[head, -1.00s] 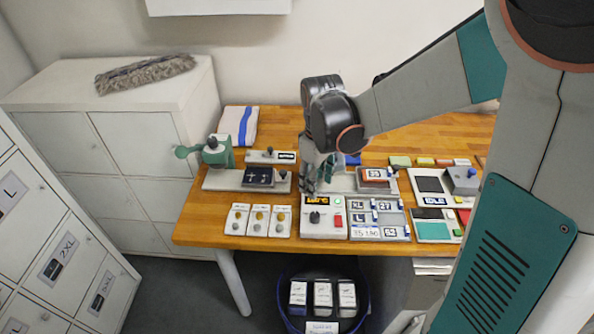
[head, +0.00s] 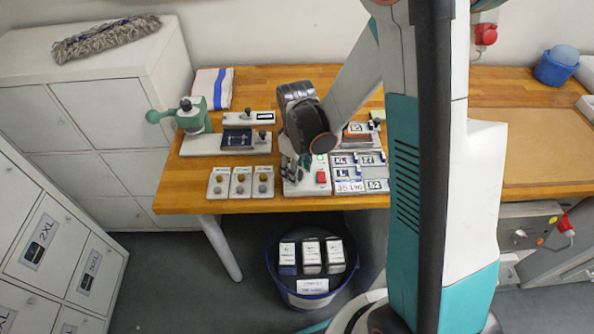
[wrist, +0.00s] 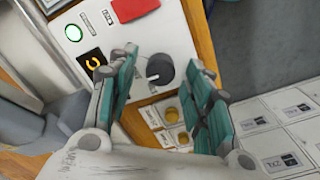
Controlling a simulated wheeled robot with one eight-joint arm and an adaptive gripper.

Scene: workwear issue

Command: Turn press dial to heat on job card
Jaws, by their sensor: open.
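The press dial (wrist: 160,70) is a round black knob with a pale pointer line on a white control box. My gripper (wrist: 165,66) is open, its teal-padded fingers on either side of the dial in the wrist view. I cannot tell whether they touch it. In the head view my gripper (head: 301,165) points down over the control box (head: 292,189) and hides the dial. The job card (head: 349,187), apparently reading "35 190", lies in the grey board right of the box.
A red button (head: 321,177), a lit green button (wrist: 73,33) and a small amber display (wrist: 92,61) are on the box. Three sample cards (head: 240,182) lie to its left. The green heat press (head: 192,118) stands behind. A blue bin (head: 310,290) is below the table.

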